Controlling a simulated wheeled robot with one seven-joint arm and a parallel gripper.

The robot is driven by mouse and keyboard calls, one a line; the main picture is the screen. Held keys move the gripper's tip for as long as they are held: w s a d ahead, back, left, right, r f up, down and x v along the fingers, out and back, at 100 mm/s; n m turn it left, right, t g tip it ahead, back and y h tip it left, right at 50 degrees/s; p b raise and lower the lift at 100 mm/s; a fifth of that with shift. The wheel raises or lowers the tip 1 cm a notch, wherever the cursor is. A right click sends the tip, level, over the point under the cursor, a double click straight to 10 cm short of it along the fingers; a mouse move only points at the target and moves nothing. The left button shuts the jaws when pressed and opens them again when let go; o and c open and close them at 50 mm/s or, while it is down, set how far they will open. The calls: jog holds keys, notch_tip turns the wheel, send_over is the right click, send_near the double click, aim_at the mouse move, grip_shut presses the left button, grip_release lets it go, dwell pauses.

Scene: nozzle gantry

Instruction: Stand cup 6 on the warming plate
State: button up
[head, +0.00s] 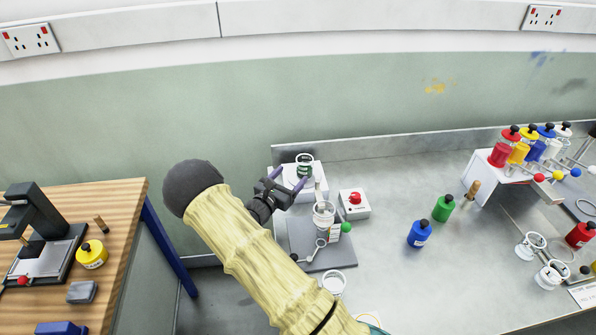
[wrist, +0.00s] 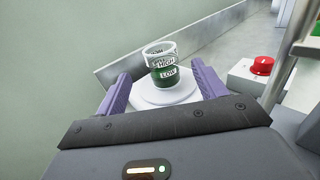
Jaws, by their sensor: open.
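A clear cup with green contents (head: 304,162) stands upright on the round white plate of a white unit (head: 310,190) by the back wall. In the wrist view the cup (wrist: 161,68) shows HIGH and LOW marks, and the white plate (wrist: 150,98) shows under it. I cannot read a number on it. My gripper (head: 289,177) is open, its two purple fingers pointing toward the cup. In the wrist view my gripper (wrist: 160,72) has one finger on each side, with the cup near the tips and gaps on both sides.
A white box with a red knob (head: 354,204) stands right of the plate. A grey stand (head: 300,232) with another cup (head: 324,214) is in front. Blue (head: 419,234) and green (head: 443,208) bottles stand farther right. The bench between is clear.

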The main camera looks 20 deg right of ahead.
jog(key=v, duration=0.2)
jog(key=shift+s+a, duration=0.25)
jog(key=shift+a, duration=0.05)
jog(key=shift+c, duration=0.2)
dwell(1.9)
